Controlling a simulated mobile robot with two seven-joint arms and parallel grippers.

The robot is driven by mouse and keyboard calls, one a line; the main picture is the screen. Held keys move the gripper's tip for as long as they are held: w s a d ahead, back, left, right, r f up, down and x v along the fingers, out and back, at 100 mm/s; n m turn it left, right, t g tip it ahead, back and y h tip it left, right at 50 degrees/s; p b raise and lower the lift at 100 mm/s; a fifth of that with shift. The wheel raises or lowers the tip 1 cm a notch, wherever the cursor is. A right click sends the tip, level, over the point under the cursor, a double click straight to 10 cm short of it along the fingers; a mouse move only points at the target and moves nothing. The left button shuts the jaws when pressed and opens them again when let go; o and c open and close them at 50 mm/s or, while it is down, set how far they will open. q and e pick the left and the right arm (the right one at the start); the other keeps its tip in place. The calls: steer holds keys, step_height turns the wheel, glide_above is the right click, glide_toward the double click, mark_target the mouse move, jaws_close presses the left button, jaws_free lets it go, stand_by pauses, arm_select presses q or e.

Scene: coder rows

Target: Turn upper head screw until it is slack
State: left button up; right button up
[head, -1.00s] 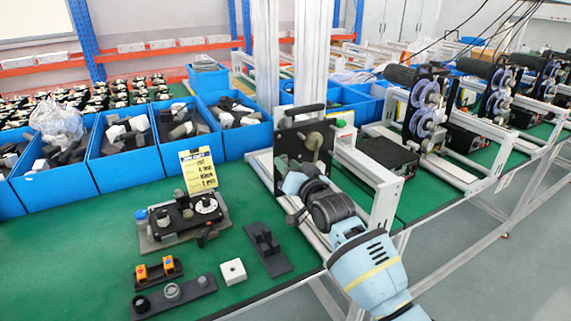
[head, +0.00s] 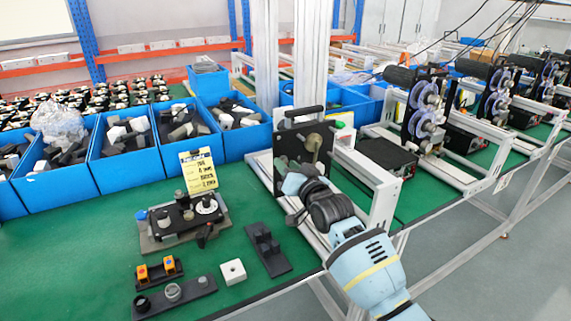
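The coder unit with a black upright plate (head: 290,160) and a round metal part (head: 314,142) stands on an aluminium frame at the centre right of the head view. My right arm comes in from the lower right, and my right gripper (head: 293,186) is at the lower front of this plate. Its fingertips are small and partly hidden against the unit, so I cannot tell if they are open or shut. The upper head screw cannot be made out; the gripper and wrist cover part of the plate. My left gripper is not in view.
A yellow note card (head: 198,171) stands behind a black fixture (head: 183,220) on the green table. A white block (head: 232,272) and small dark holders lie in front. Blue bins (head: 130,160) with parts line the back. More coder units stand to the right.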

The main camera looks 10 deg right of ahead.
jaws_close()
steer(key=n, duration=0.4)
steer(key=shift+r+p, duration=0.3)
steer(key=shift+p, duration=0.1)
steer(key=n, duration=0.2)
steer(key=shift+n, duration=0.4)
steer(key=n, duration=0.3)
steer(key=shift+f+p, duration=0.25)
steer(key=shift+p, duration=0.05)
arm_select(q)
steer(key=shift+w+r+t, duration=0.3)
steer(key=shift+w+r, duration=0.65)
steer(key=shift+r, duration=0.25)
arm_select(e)
steer(key=shift+s, duration=0.1)
jaws_free()
